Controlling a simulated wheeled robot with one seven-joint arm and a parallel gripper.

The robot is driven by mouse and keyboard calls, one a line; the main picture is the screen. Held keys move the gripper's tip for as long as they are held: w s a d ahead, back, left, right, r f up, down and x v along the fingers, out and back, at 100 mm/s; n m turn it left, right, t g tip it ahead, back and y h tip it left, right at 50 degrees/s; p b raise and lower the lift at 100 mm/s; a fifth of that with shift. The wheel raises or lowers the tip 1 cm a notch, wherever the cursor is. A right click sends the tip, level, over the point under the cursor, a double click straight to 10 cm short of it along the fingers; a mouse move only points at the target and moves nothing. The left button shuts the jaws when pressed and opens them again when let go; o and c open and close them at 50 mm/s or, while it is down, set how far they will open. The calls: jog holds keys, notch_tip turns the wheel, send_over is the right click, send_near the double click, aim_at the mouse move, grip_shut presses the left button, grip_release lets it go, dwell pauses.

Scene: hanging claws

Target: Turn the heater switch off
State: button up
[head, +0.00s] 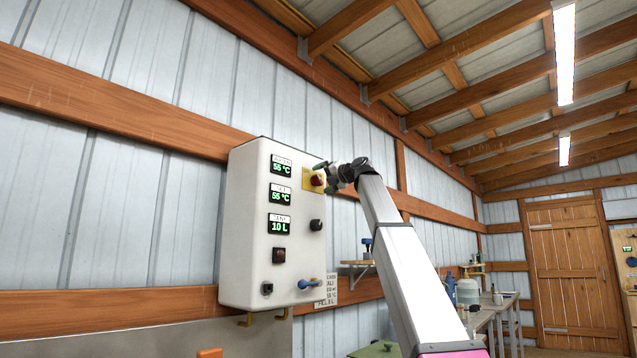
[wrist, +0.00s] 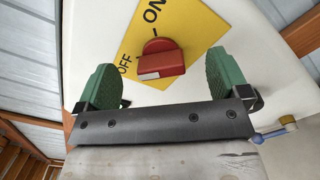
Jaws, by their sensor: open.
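The heater switch is a red rotary knob (wrist: 162,62) on a yellow plate (wrist: 186,29) marked ON and OFF. In the wrist view its bar lies nearly level, with a white stripe on its lower left face; I cannot tell for sure which mark it points to. My gripper (wrist: 161,62) is open, with one green finger on each side of the knob and clear gaps to both. Whether the fingertips reach the knob's depth is unclear. In the head view the knob (head: 317,180) is beside my gripper (head: 328,174), on the white control box (head: 245,220).
A small shelf (head: 358,263) is on the wall to the right. A workbench (head: 490,312) with bottles stands farther back.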

jog(key=v, duration=0.3)
jog(key=shift+s+d, duration=0.2)
jog(key=shift+d, duration=0.05)
dwell(0.5)
